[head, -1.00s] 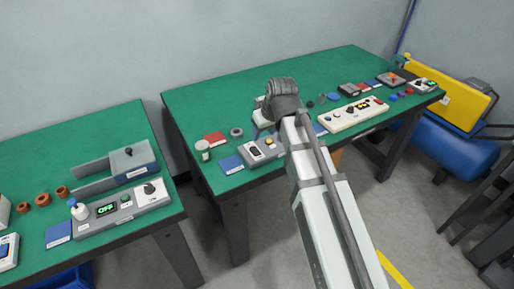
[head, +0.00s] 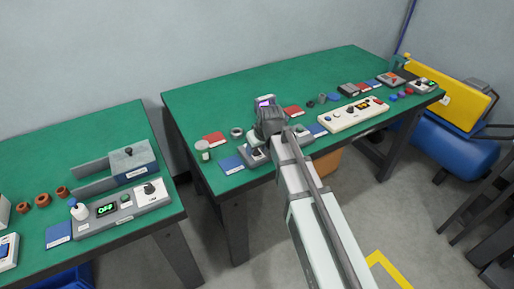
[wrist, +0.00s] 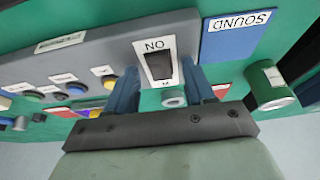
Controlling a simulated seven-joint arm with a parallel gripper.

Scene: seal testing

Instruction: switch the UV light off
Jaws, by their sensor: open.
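A grey control box (head: 247,157) sits near the left front corner of the right-hand green table, largely hidden by my gripper (head: 268,135) in the head view. In the wrist view the box (wrist: 60,65) carries a dark rocker switch (wrist: 159,66) on a white plate marked ON, upside down in the picture. My gripper (wrist: 163,75) is open, with one blue finger on each side of the switch plate; contact cannot be told. A violet-lit thing (head: 265,101), perhaps the UV light, shows just behind my gripper in the head view.
A blue plate (wrist: 235,35) reading SOUND lies beside the box. A green and white can (wrist: 268,85) stands close to my gripper's right side. Several coloured buttons sit farther left on the box. A white panel (head: 352,115) stands to the right on the table.

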